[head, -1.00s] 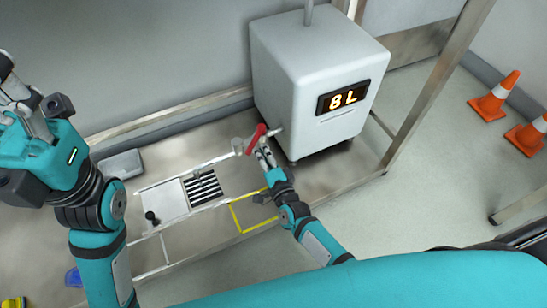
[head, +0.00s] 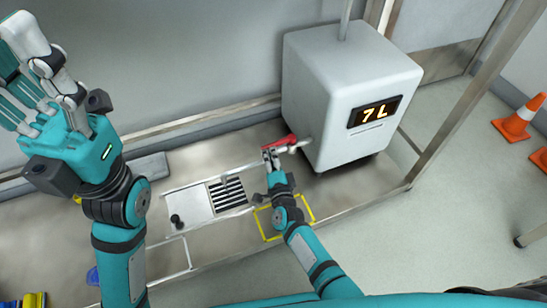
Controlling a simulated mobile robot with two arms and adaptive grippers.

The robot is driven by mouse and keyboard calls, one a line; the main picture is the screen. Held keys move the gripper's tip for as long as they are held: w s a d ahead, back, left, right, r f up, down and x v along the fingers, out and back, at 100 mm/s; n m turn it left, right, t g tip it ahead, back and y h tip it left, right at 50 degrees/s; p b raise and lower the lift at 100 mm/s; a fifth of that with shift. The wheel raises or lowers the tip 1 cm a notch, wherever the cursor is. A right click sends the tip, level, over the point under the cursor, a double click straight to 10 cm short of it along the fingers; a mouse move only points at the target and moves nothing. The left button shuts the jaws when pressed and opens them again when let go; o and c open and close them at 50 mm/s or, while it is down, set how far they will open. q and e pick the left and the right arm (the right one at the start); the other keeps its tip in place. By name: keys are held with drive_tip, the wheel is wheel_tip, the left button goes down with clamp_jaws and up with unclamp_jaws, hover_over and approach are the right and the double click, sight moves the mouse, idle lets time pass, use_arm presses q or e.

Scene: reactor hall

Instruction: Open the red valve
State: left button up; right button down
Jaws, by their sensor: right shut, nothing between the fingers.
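The red valve handle (head: 283,143) sits on a thin pipe (head: 303,144) at the lower left side of the white tank (head: 350,90). The handle lies roughly in line with the pipe. The tank's display (head: 376,112) reads 7 L. My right gripper (head: 269,156) is shut with nothing between its fingers. Its tips are right at the handle's left end; whether they touch it is too small to tell. My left gripper (head: 22,62) is raised at the upper left, away from the valve, and its jaw opening is unclear.
A metal bench carries a slotted drain grate (head: 228,194), a panel with a black knob (head: 177,221) and a yellow marked square (head: 264,232). A steel frame post (head: 455,110) stands right of the tank. Orange cones (head: 517,122) stand on the floor at the right.

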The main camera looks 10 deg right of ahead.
drive_tip(key=shift+w+a, duration=0.15)
drive_tip(key=shift+w, duration=0.15)
idle(0.4)
drive_tip(key=s, duration=1.2)
drive_tip(key=shift+d+r, duration=0.3)
drive_tip(key=shift+d, duration=0.1)
